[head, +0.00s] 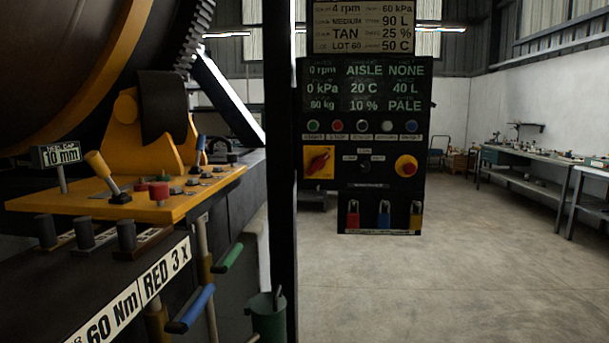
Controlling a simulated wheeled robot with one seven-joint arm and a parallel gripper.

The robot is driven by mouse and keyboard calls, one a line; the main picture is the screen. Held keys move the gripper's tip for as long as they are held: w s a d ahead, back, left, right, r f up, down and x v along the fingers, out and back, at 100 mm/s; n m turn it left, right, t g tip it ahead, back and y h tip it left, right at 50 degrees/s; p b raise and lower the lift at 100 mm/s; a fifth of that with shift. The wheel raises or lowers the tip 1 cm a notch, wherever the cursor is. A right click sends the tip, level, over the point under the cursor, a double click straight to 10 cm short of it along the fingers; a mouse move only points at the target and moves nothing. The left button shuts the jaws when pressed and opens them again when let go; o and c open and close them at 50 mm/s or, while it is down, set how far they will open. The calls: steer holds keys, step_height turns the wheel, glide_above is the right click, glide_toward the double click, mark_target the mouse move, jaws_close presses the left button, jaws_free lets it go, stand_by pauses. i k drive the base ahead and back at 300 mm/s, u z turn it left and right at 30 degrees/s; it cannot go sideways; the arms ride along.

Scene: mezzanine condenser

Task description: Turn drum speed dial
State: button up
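A dark control panel (366,120) stands upright in the middle. Its small black dial (365,167) sits at the centre below a row of buttons, with small labels around it too small to read. I cannot tell for sure that this is the drum speed dial. To its left is a red rotary switch (319,162) on a yellow plate; to its right is a red knob (406,166) on a yellow round base. The panel's display reads 0 rpm. The big drum (70,60) fills the upper left. My gripper is not in view.
A yellow bench plate (150,207) with levers and knobs juts in at left. Coloured handles (197,308) and a green bin (268,318) are below it. A dark post (281,150) stands just left of the panel. The concrete floor (450,270) is clear; workbenches (525,160) line the right wall.

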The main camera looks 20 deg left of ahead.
mark_target(363, 166)
steer(key=u, duration=1.1)
steer(key=i, duration=1)
